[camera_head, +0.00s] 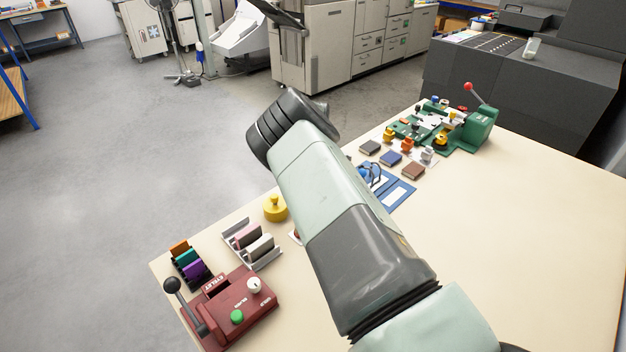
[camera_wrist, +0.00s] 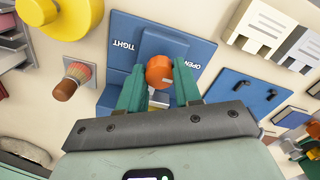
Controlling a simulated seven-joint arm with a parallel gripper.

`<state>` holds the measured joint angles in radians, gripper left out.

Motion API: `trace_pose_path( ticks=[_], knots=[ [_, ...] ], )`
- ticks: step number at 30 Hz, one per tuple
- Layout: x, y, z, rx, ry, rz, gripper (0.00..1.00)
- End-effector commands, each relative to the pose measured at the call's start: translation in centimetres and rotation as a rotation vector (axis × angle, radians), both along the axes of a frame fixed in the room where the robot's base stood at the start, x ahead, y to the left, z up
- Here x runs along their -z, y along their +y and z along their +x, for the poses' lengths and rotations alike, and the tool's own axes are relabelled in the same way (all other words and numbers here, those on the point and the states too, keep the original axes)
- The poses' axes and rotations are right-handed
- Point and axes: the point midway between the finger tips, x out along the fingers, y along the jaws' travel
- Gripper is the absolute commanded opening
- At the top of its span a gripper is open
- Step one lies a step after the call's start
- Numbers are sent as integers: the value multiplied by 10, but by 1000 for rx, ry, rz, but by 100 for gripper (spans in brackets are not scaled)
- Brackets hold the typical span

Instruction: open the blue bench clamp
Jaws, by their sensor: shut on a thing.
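In the wrist view the blue bench clamp (camera_wrist: 150,42) lies on the pale table, with the words TIGHT and OPEN on its top. An orange rounded knob (camera_wrist: 158,71) stands out from it, between the two words in the picture. My gripper (camera_wrist: 160,82) has its two green fingers on either side of this knob and is shut on it. The fingers and the gripper body hide the near part of the clamp. In the head view my own arm covers my gripper and I cannot make out the clamp.
In the wrist view a brush (camera_wrist: 72,80) stands left of the clamp and a yellow object (camera_wrist: 65,15) lies beyond it. A blue plate (camera_wrist: 246,93) with two pins lies right. In the head view a red eyelet press (camera_head: 235,308) stands front left. The table's right side is clear.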

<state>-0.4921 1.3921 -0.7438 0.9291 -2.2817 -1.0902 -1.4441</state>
Motion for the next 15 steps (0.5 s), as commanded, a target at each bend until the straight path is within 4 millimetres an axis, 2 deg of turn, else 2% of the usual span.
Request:
trace_pose_path(
  ticks=[4, 5, 9, 15],
  knots=[
    [-1, 0, 1, -1, -1, 1, 3],
    [-1, 0, 1, -1, -1, 1, 38],
    [-1, 0, 0, -1, -1, 0, 59],
    [0, 0, 0, 0, -1, 0, 59]
  ],
)
